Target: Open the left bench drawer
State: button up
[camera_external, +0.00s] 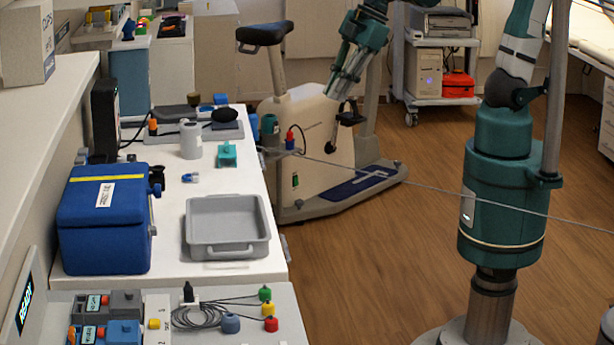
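The white bench (172,225) runs along the left side of the external view. Its drawer side faces right, towards the floor, and is seen so steeply that I cannot make out the left drawer, its handle or whether it is open. My arm stands on the floor at the right and goes out of the picture at the top. Its teal and grey end part comes down in front of the exercise bike, to the right of the bench and apart from it. My gripper (347,110) seems to be the dark shape there; its fingers are too small to read.
A grey tray (227,254) and a blue cool box (105,260) stand on the bench. The exercise bike (310,140) stands beyond it. A thin cable (400,182) crosses the view. A trolley (440,98) is at the back. Wooden floor (370,260) lies clear between bench and my base.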

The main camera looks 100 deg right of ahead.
jog(key=w+a+f+n+g+p, duration=0.1)
jog(key=w+a+f+n, duration=0.2)
jog(key=w+a, duration=0.25)
jog(key=w+a+f+n+g, duration=0.1)
jog(key=w+a+f+n, duration=0.25)
jog(key=a, duration=0.35)
jog(key=n+g+p, duration=0.1)
jog(key=n+p, duration=0.1)
jog(key=n, duration=0.4)
send_near(285, 246)
jog(key=shift+w+a+m+h, duration=0.15)
jog(key=shift+a+m+h, duration=0.1)
jog(key=shift+h, duration=0.05)
jog(key=shift+b, duration=0.3)
jog(key=shift+b+x, duration=0.75)
jog(key=shift+x, duration=3.1)
grip_shut()
jog(key=shift+s, duration=0.2)
